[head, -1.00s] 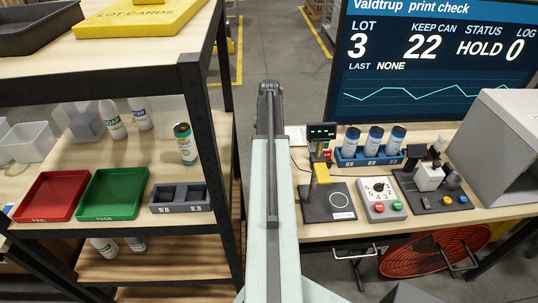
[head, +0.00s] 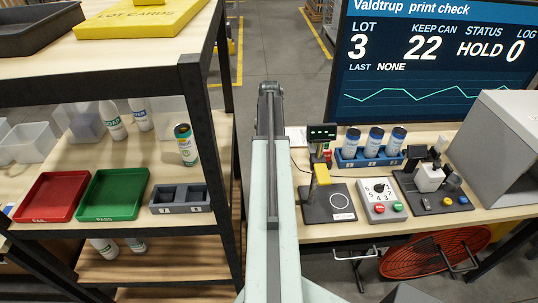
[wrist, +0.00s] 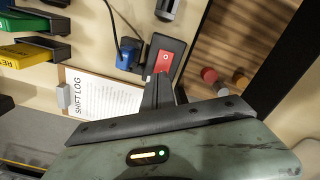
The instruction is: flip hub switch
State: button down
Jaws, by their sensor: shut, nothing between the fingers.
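The hub in the wrist view is a black strip with a red rocker switch (wrist: 164,61) marked with a small white circle. A blue plug (wrist: 128,54) with a dark cable sits beside the switch. My gripper (wrist: 160,78) is shut and empty, its dark fingertips right by the lower end of the red switch. I cannot tell whether they touch it. In the head view my arm reaches straight ahead between the shelf and the bench, and my fingertips and the hub cannot be made out there.
A shift log sheet (wrist: 103,95) lies left of the hub. In the head view, the shelf on the left holds a red tray (head: 52,196) and a green tray (head: 113,194). The bench on the right holds a dial box (head: 382,201) and a blue can rack (head: 367,160).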

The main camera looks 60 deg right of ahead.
jog(key=shift+f+b, duration=1.05)
jog(key=shift+f, duration=0.05)
dwell(0.9)
jog(key=shift+r, duration=0.2)
notch_tip(320, 180, up, 7)
jog(key=p, duration=0.7)
jog(key=shift+f, duration=0.1)
